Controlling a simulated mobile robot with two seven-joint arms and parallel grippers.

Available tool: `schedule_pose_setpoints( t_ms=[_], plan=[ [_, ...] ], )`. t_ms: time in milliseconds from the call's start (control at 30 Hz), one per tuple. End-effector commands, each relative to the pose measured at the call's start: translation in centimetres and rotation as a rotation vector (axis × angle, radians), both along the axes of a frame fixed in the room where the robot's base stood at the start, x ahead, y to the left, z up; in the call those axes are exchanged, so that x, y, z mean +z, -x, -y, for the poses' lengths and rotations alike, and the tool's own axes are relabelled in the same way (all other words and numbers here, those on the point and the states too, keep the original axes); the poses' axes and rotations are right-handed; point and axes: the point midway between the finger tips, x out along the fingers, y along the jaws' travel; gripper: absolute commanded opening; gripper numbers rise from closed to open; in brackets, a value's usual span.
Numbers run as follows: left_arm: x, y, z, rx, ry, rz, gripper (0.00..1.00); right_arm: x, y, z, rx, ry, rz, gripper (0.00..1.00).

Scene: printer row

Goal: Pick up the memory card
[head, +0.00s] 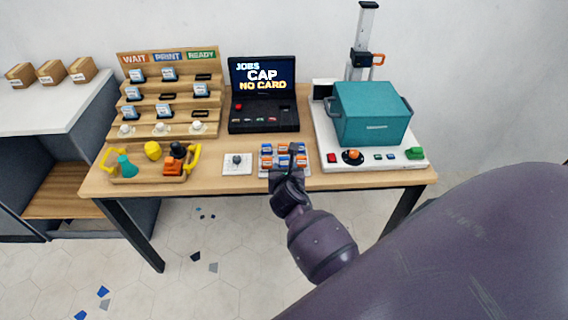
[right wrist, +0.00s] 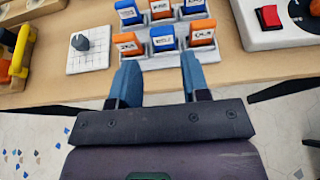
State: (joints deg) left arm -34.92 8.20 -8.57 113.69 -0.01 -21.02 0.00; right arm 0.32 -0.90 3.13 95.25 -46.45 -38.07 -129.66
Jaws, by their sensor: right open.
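Several memory cards stand in a grey holder (right wrist: 165,60) at the table's front edge. In the right wrist view the front row is an orange card (right wrist: 127,42), a blue card (right wrist: 162,38) and an orange card (right wrist: 202,33). The back row is a blue card (right wrist: 128,12), an orange card (right wrist: 160,10) and a blue card (right wrist: 192,7). The cards also show in the head view (head: 283,149), partly hidden by my right gripper (head: 289,166). My right gripper is open and empty, its fingertips (right wrist: 160,62) just in front of the front row. My left gripper is out of view.
A white pad with a grey knob (head: 237,163) lies left of the holder. A white machine with a teal box (head: 372,113) stands right. A wooden stepped rack (head: 165,90) and yellow-handled tray (head: 150,172) are left.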

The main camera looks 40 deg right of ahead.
Motion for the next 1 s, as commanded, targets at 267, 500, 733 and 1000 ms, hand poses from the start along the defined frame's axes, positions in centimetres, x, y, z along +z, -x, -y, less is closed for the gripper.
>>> schedule_pose_setpoints(
  t_ms=[267,500,733,1000],
  plan=[
    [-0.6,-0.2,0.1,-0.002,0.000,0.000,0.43,-1.2,-2.3,1.4,0.001,-0.001,0.001,0.43],
    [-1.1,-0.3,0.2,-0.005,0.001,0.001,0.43,-2.3,-3.9,2.5,-0.001,-0.003,0.000,0.43],
    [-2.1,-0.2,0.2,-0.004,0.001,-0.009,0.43,-3.3,-5.9,3.9,0.000,-0.003,0.001,0.43],
    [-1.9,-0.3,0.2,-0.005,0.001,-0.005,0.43,-3.2,-6.3,4.1,0.001,-0.003,0.002,0.43]
  ],
)
